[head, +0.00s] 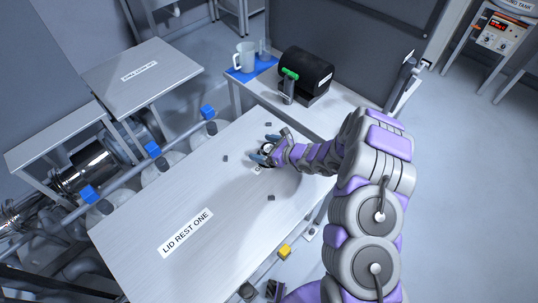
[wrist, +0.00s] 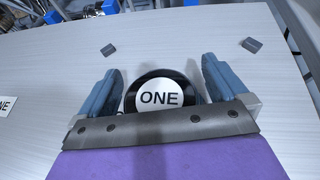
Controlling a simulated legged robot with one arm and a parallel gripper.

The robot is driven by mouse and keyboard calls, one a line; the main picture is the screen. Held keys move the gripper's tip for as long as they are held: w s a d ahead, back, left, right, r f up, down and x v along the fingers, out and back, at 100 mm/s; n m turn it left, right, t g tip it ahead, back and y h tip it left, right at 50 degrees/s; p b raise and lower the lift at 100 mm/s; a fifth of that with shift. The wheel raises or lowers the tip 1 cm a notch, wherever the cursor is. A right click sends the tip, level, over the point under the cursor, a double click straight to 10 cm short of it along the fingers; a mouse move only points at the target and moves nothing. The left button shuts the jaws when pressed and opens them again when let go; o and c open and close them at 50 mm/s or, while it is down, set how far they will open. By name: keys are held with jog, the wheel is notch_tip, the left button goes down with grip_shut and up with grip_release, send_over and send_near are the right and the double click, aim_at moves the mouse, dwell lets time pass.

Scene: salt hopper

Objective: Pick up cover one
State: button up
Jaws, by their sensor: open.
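Cover one (wrist: 158,98) is a round black piece with a white disc marked ONE on top. In the wrist view it lies between the two blue fingers of my gripper (wrist: 162,78), which are spread, with a gap at each side. Its near edge is hidden behind the gripper's grey front plate. In the head view my gripper (head: 262,150) is low over the far part of the pale table (head: 150,212) labelled LID REST ONE, and it mostly hides the cover.
Small dark blocks (head: 271,197) stand on the table around the gripper. Behind it, a side bench (head: 318,112) holds a black cylinder (head: 304,74) with a green handle and a clear jug (head: 245,55). The table's near part is clear.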

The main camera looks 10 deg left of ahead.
jog(key=shift+c, duration=0.3)
jog(key=shift+d, duration=0.1)
jog(key=c, duration=1.5)
